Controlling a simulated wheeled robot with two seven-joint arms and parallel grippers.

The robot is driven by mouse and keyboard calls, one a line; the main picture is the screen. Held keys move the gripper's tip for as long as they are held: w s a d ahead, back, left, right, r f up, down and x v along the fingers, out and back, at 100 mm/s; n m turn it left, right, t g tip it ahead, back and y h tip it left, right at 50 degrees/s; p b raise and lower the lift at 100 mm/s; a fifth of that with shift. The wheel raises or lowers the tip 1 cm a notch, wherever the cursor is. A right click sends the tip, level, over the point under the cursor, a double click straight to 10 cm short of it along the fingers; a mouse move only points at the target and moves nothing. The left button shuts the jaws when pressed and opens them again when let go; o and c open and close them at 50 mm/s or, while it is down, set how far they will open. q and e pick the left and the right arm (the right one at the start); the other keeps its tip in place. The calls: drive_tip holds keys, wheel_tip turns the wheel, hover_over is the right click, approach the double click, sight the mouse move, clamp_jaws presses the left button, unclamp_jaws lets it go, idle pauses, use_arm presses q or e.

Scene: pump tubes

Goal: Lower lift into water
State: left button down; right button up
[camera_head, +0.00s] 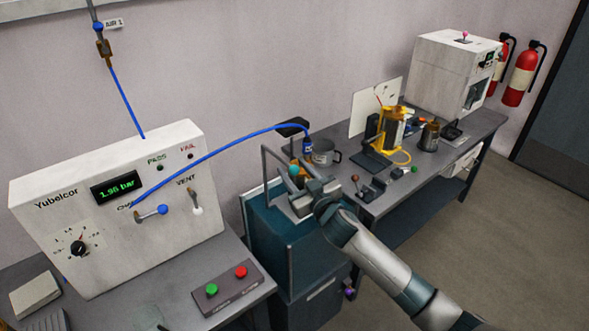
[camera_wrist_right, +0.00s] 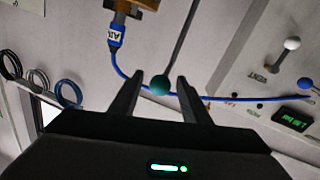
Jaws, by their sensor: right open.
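A dark teal tank (camera_head: 280,238) stands between the two benches, with a grey bent rod frame (camera_head: 265,165) rising above it. A teal ball knob (camera_head: 294,170) sits at the end of a grey rod; it also shows in the right wrist view (camera_wrist_right: 160,85). My right gripper (camera_head: 299,182) is over the tank at the knob. In the right wrist view its open fingers (camera_wrist_right: 160,78) stand on either side of the knob. A brass part with a blue fitting (camera_head: 307,145) hangs above, joined to a blue tube (camera_head: 230,146). Water in the tank is hidden. My left gripper is out of view.
The white test panel (camera_head: 115,205) reads 1.96 bar and has a blue-knobbed lever (camera_head: 162,210). A button box (camera_head: 227,287) lies before it. The right bench holds a metal mug (camera_head: 324,153), a yellow fixture (camera_head: 393,130) and a white machine (camera_head: 445,75).

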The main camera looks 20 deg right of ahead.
clamp_jaws()
drive_tip(key=shift+f, duration=0.1)
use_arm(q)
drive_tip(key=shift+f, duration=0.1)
use_arm(e)
drive_tip(key=shift+f, duration=0.1)
